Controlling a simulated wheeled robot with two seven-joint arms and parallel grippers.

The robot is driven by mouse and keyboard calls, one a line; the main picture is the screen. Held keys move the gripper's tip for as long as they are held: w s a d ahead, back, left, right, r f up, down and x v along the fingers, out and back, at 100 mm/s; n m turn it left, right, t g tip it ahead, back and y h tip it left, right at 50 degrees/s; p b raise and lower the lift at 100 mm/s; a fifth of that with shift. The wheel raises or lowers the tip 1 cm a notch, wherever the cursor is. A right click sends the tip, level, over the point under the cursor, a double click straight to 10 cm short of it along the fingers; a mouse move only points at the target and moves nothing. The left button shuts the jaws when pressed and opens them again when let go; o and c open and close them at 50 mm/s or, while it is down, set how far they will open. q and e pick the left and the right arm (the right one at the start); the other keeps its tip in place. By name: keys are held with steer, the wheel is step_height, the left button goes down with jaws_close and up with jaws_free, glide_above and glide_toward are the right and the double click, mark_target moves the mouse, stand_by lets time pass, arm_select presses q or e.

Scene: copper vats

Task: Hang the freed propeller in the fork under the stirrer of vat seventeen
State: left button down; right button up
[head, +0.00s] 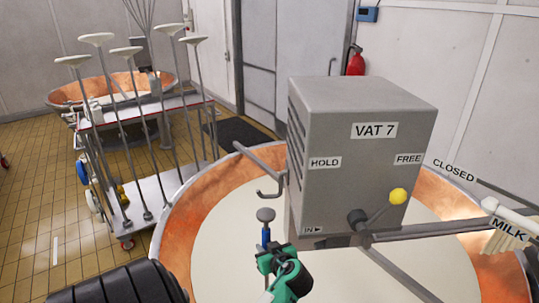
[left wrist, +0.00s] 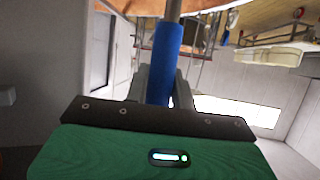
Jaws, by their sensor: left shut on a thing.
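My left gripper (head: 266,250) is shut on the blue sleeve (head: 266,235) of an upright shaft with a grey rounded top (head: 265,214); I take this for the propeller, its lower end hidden. The left wrist view shows the blue sleeve (left wrist: 164,62) between the fingers (left wrist: 162,92). Behind stands the grey stirrer box (head: 345,120), labelled VAT 7. A grey hook-shaped prong (head: 268,193) sticks out at its lower left, above and apart from the shaft top; I cannot tell if it is the fork. The yellow-knobbed lever (head: 398,195) sits near FREE. My right gripper is not in view.
The copper vat (head: 190,205) is full of pale milk (head: 225,235). Grey bars cross it at left and right. A trolley (head: 165,183) with several long tools stands at the left. A pipe marked MILK (head: 508,228) is at the right.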

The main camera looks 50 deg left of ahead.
arm_select(q)
steer(key=shift+r, duration=0.2)
steer(key=s+r, duration=0.3)
steer(key=r, duration=0.7)
steer(key=shift+s, duration=0.3)
stand_by(0.3)
